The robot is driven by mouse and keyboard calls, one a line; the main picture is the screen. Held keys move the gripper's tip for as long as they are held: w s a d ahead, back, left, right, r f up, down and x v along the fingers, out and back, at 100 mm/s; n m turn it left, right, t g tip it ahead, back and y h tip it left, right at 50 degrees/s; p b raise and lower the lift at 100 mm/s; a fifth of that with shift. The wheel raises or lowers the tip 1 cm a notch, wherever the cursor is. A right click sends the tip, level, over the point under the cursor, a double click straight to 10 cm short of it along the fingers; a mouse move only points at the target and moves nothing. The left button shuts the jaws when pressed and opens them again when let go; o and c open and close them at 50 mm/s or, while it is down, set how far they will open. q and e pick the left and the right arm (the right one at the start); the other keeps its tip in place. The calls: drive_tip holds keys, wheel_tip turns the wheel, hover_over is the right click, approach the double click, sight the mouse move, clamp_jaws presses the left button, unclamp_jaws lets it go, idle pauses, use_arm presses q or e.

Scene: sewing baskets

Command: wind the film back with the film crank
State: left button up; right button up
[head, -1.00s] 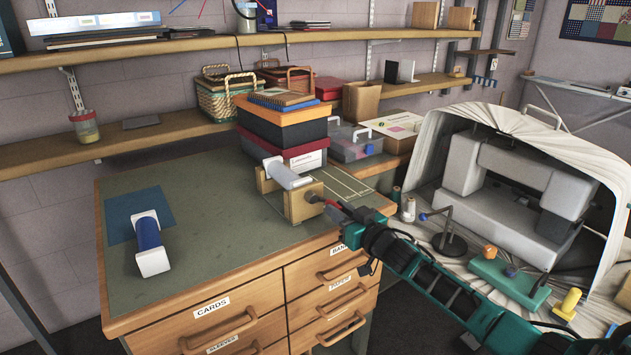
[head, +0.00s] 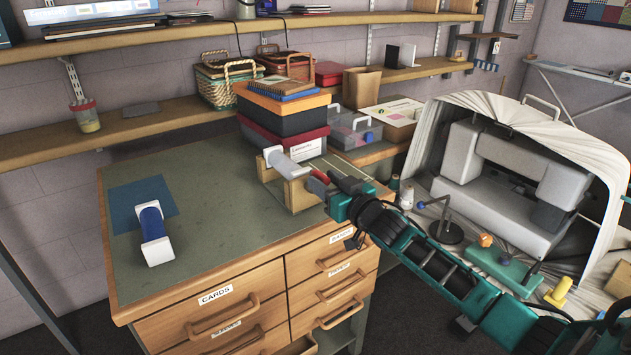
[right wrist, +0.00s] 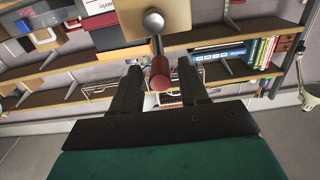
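A wooden winder stand (head: 300,196) sits at the right edge of the green-topped cabinet, with a white roll (head: 284,169) in it. The film crank's red handle (head: 320,177) sticks out on its right side. In the right wrist view the crank shows as a metal ball, a rod and a red knob (right wrist: 160,79). My right gripper (head: 328,188) is at the crank. Its two fingers (right wrist: 158,85) stand apart with the red knob between them and a gap on each side. A blue spool with white ends (head: 151,228) lies to the left. My left gripper is not in view.
Stacked boxes (head: 284,120) stand right behind the winder. A sewing machine (head: 510,180) under a pale cover is to the right, with a small black stand (head: 445,225) and a green piece (head: 500,268) before it. The cabinet top (head: 225,210) is clear between spool and winder.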

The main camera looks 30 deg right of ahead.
drive_tip(key=shift+o, duration=0.3)
drive_tip(key=s, duration=0.7)
drive_tip(key=shift+d, duration=0.3)
